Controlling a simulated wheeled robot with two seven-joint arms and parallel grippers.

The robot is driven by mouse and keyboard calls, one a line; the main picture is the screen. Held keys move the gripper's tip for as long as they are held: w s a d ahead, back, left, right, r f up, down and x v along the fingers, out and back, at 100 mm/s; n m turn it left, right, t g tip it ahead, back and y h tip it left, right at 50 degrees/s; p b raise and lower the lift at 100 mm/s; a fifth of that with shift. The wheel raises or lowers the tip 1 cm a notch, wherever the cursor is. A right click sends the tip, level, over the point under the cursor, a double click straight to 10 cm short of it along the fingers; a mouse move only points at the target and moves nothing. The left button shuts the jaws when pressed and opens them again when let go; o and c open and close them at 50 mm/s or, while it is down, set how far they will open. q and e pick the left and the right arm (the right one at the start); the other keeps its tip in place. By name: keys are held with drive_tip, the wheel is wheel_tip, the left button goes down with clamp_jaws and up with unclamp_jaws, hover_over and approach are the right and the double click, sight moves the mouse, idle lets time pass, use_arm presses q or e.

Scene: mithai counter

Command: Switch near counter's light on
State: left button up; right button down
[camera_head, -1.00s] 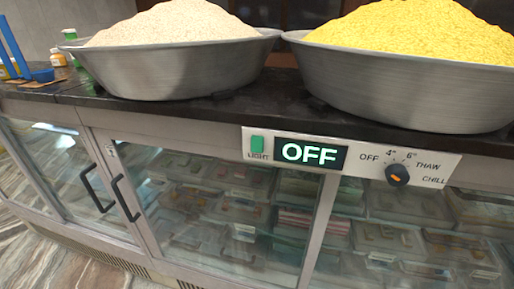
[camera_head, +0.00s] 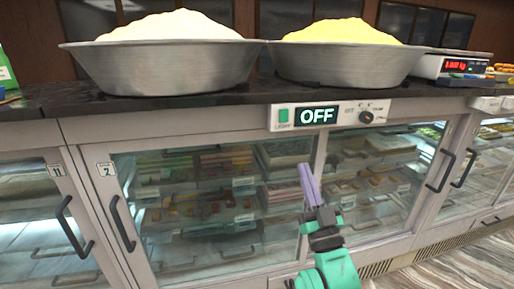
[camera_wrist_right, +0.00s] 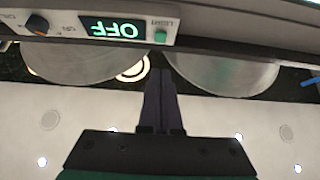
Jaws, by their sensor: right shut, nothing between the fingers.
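The near counter's control panel (camera_head: 330,115) is a white strip under the dark countertop. A green light switch (camera_head: 284,116) labelled LIGHT sits at its left end, beside a display (camera_head: 317,115) reading OFF and a dark knob (camera_head: 366,117). My right gripper (camera_head: 305,168) is shut and empty, below the panel and apart from it, in front of the glass. In the right wrist view the panel appears upside down, with the green switch (camera_wrist_right: 160,37) above the shut fingers (camera_wrist_right: 160,75). My left gripper is not in view.
Two wide metal bowls, one with pale powder (camera_head: 165,65) and one with yellow granules (camera_head: 340,60), stand on the countertop (camera_head: 220,97). A weighing scale (camera_head: 452,66) stands at right. Glass doors with black handles (camera_head: 122,222) front the sweets below.

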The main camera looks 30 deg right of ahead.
drive_tip(key=p, duration=0.4)
approach(289, 118)
wheel_tip(289, 118, up, 5)
drive_tip(key=w, duration=0.1)
drive_tip(key=w+d+f, duration=0.1)
drive_tip(key=w, duration=0.2)
drive_tip(key=shift+w+d+f+p, duration=0.2)
drive_tip(key=shift+w+f+p, duration=0.1)
drive_tip(key=shift+f+p, duration=0.05)
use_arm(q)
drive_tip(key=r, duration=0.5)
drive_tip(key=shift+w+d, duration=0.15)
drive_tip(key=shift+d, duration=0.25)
